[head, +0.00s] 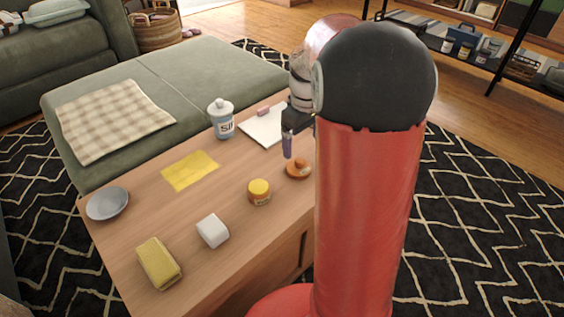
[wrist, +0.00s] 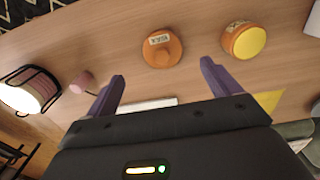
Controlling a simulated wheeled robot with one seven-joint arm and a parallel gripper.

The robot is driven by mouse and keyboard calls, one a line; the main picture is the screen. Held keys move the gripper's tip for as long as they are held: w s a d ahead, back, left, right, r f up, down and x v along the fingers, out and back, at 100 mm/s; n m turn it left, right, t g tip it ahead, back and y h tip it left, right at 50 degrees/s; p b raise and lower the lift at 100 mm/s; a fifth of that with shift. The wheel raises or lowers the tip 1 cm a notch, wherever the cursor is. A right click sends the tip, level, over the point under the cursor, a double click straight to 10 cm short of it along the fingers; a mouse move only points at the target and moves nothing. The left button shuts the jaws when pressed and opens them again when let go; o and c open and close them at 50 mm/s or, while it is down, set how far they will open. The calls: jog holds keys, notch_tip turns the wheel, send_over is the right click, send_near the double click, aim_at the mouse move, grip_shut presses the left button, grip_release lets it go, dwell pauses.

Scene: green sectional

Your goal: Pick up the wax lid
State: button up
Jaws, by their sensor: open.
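The wax lid, which I take to be the round orange-brown piece with a knob (head: 298,169), lies on the wooden table near its right edge. In the wrist view the lid (wrist: 163,47) shows a pale label and sits beyond the fingertips, about centred between them. My gripper (head: 288,146) is above the table just behind and left of the lid, pointing down. In the wrist view its purple fingers (wrist: 162,72) are spread apart with nothing between them. The lid is apart from both fingers.
A yellow-topped orange jar (head: 259,191) stands left of the lid; it also shows in the wrist view (wrist: 245,42). A white block (head: 212,231), yellow sponge-like block (head: 158,263), bowl (head: 107,203), yellow cloth (head: 190,170), canister (head: 221,119) and white pad (head: 262,128) occupy the table (head: 225,195).

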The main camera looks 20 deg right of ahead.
aim_at(299, 160)
jog(key=shift+w+d+f, duration=0.1)
jog(key=shift+w+f, duration=0.05)
jog(key=shift+f, duration=0.3)
jog(key=f, duration=0.2)
jog(key=f+b, duration=0.1)
jog(key=f, duration=0.4)
jog(key=shift+a+f, duration=0.15)
jog(key=shift+a, duration=0.15)
jog(key=c, duration=1.1)
jog(key=shift+o, duration=0.2)
